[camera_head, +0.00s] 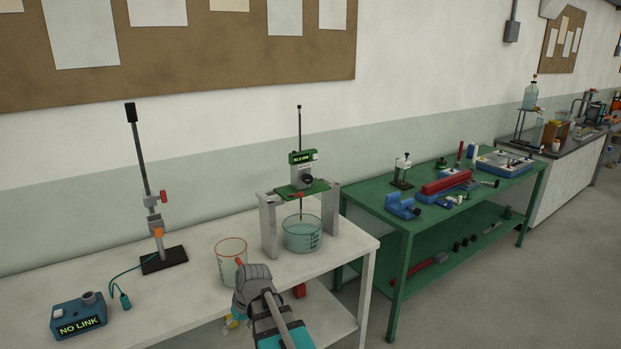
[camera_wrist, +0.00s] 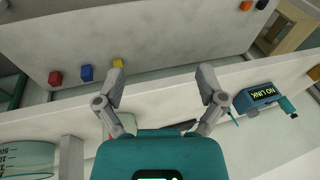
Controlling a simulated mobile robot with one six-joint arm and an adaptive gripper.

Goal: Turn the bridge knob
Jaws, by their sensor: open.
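A blue box (camera_head: 77,318) reading "NO LINK", with a grey knob (camera_head: 89,298) on top, sits at the white table's left front. The box also shows at the right of the wrist view (camera_wrist: 258,96). A grey stand (camera_head: 268,228) with a green top plate spans a beaker; a dark round knob (camera_head: 307,181) is on the instrument above it. I cannot tell which knob is the bridge knob. My gripper (camera_wrist: 161,78) is open and empty, its fingers wide apart. In the head view it is near the table's front edge, right of the box and apart from both knobs.
A red-rimmed beaker (camera_head: 231,255) stands just behind my gripper. A large beaker (camera_head: 302,234) is under the stand. A tall rod stand (camera_head: 164,261) is behind the box, with a cable nearby. A green bench (camera_head: 407,221) is on the right.

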